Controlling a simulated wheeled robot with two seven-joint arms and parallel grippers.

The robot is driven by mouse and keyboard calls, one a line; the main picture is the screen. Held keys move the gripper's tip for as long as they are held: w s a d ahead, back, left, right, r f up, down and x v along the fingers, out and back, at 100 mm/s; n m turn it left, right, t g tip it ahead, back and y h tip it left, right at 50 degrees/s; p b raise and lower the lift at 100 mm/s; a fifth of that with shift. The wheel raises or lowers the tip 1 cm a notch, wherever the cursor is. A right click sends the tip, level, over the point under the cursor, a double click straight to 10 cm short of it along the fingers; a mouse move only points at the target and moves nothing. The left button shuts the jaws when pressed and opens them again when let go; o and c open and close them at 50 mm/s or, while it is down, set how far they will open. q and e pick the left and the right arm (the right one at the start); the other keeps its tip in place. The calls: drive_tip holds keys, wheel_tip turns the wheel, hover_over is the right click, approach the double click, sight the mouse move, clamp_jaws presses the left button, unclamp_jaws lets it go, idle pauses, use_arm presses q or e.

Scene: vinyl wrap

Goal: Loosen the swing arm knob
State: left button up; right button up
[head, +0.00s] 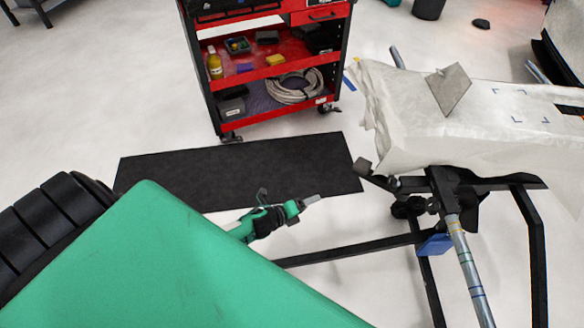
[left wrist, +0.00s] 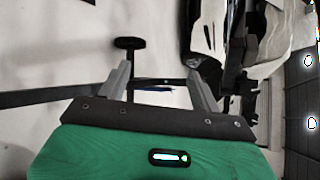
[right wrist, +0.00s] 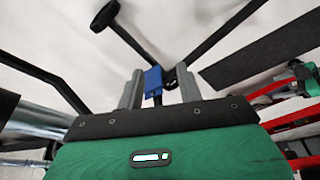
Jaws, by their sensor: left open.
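The stand (head: 445,182) holding the white-wrapped panel is at the right of the head view. Dark knob-like parts (head: 405,207) sit under its panel, and a black block (head: 362,166) ends a short bar; I cannot tell which is the swing arm knob. My left gripper (head: 308,202) is left of the stand, apart from these parts. In the left wrist view its fingers (left wrist: 161,75) are spread and empty, with a black T-shaped end (left wrist: 128,43) beyond. My right gripper (right wrist: 159,69) shows only in its wrist view, fingers apart; a blue piece (right wrist: 153,80) appears between them, not visibly pinched.
A red tool cart (head: 270,72) stands behind a black floor mat (head: 240,172). The stand's black legs (head: 345,250) and a silver pole (head: 468,270) are obstacles at the lower right. A blue block (head: 434,245) sits by the pole. A grey squeegee-like sheet (head: 449,90) lies on the wrapped panel (head: 420,125).

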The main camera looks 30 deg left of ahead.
use_arm(q)
drive_tip(key=s+a+f+n+g+y+p, duration=0.1)
drive_tip(key=s+a+f+n+y+p, duration=0.1)
drive_tip(key=s+f+n, duration=0.3)
drive_tip(key=shift+a+f+n+g+p, duration=0.15)
drive_tip(key=shift+f+n+g+p, duration=0.1)
drive_tip(key=shift+n+g+p, duration=0.05)
